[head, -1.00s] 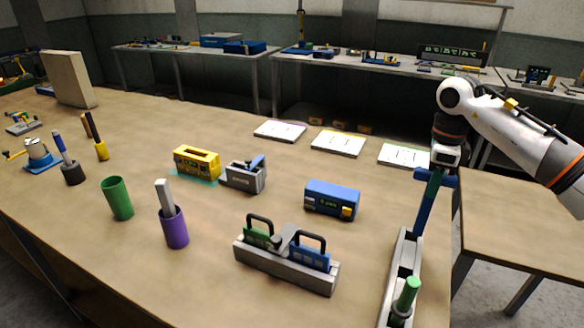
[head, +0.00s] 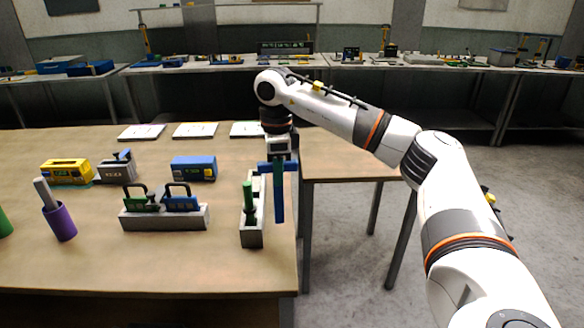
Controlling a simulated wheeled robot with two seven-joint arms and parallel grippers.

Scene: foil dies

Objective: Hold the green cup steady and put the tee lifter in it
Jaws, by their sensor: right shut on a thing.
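The tee lifter (head: 279,200), a blue T-shaped tool with a crossbar at its top, hangs upright from my right gripper (head: 279,153), which is shut on it. Its lower end shows in front of the table's right edge, just right of a long grey holder. The green cup (head: 4,224) is cut off by the left edge of the head view, so only a sliver shows. It stands on the table, far left of my right gripper. My left gripper is out of view.
The grey holder (head: 252,239) carries a green-handled tool (head: 249,200). A purple cup (head: 61,224) holds a grey bar. A grey block (head: 165,218) with green and blue handled pieces, a blue box (head: 194,168) and a yellow box (head: 66,171) stand between.

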